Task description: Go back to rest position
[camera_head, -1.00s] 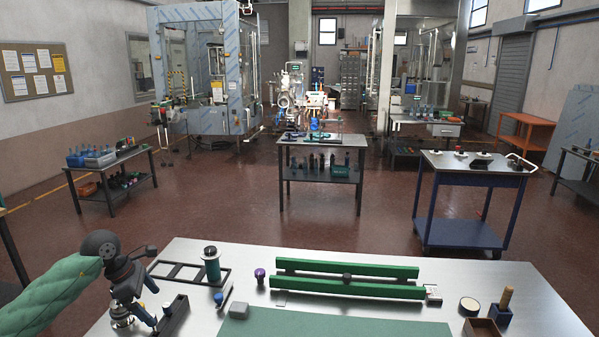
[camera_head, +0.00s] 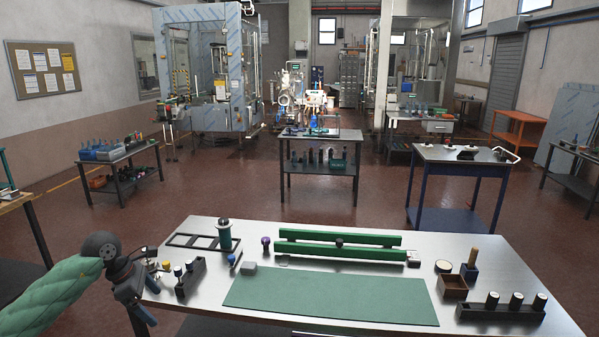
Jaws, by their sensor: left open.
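My left gripper (camera_head: 140,305) is at the lower left, beside the left edge of the metal workbench (camera_head: 300,230). It is open, and I see nothing held in it. The green-sleeved left arm (camera_head: 50,295) reaches in from the left edge of the picture. My right gripper is not in view.
A green mat (camera_head: 330,295), green rails (camera_head: 340,244), a black rack (camera_head: 190,277) and a holder with several capped pieces (camera_head: 500,308) lie on the bench. A blue cart (camera_head: 460,190) stands behind at right. Open floor lies between the bench and the far tables.

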